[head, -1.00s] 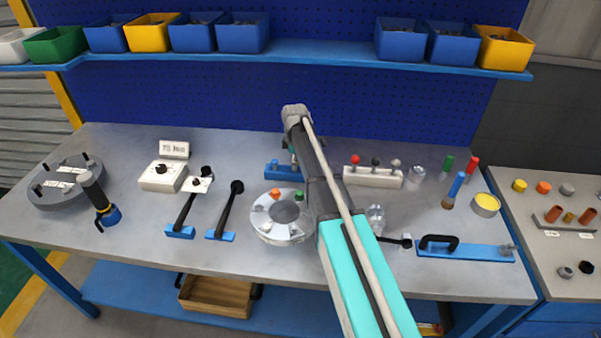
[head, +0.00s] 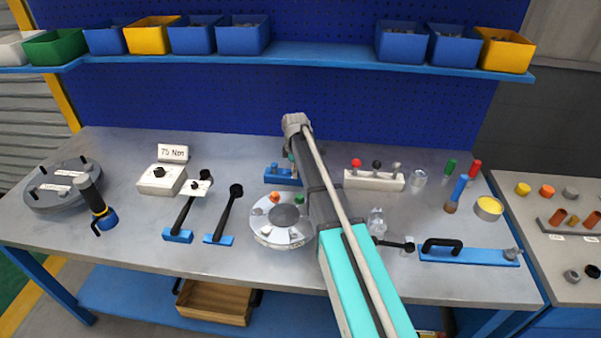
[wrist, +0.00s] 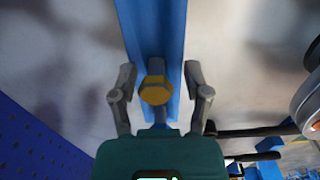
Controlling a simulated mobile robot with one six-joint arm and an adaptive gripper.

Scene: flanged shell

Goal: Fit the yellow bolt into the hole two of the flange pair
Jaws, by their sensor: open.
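The yellow bolt (wrist: 156,90) shows in the wrist view with its hexagonal head facing the camera, at a blue rack (wrist: 150,30). My gripper (wrist: 160,78) is open, with one finger on each side of the bolt and a visible gap to each. In the head view the gripper and yellow bolt are hidden behind my arm; part of the blue rack (head: 280,174) shows left of it. The round grey flange pair (head: 264,232) lies on the bench in front of the rack, with an orange bolt (head: 274,197) and a green bolt (head: 299,199) on it. I cannot tell which hole is two.
A white block with coloured knobs (head: 374,181) stands right of my arm. Black-handled tools with blue ends (head: 222,215) lie left of the flange. A blue bar with a black handle (head: 470,254) lies at the right front. A shelf of bins (head: 300,57) spans the back.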

